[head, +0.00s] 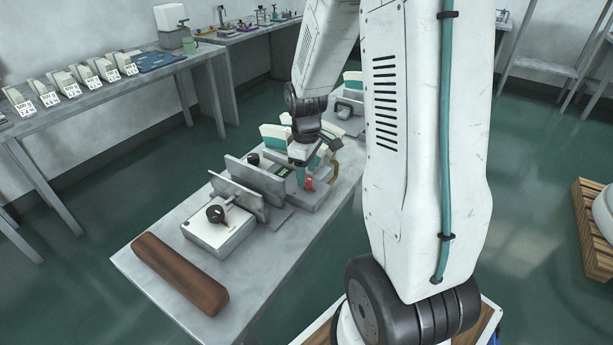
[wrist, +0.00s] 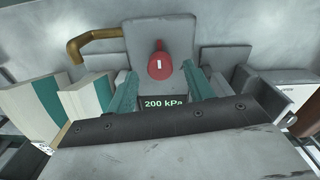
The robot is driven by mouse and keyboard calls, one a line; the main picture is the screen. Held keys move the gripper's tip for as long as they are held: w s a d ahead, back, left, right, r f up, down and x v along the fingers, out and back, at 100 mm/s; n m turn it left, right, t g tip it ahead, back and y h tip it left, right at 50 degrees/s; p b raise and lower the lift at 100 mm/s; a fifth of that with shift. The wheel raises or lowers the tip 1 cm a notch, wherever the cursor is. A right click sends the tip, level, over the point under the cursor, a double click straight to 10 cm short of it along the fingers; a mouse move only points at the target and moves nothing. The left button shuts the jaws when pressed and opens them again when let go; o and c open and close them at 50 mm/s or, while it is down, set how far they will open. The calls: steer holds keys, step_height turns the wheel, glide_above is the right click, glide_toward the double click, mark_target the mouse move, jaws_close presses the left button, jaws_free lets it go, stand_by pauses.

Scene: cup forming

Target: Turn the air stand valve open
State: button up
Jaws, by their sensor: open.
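The air stand (head: 318,191) is a grey block on the metal bench, with a red valve handle (head: 309,183) on it. In the wrist view the red handle (wrist: 158,64) carries a short white mark that points along the picture's vertical. A display reading 200 kPa (wrist: 165,104) sits below it. My gripper (head: 303,173) is over the stand. In the wrist view its two teal fingers (wrist: 160,76) are apart, one on each side of the handle, with gaps visible. A dark wrist edge covers the lower part of that view.
A brass-coloured bent pipe (wrist: 92,38) rises beside the stand. White and teal blocks (wrist: 80,98) stand close on the left in the wrist view. A boxed device with a black knob (head: 215,213) and a brown roll (head: 180,273) occupy the bench's near end.

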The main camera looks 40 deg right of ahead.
steer(key=shift+f, duration=1.15)
steer(key=shift+c, duration=0.2)
steer(key=c, duration=0.9)
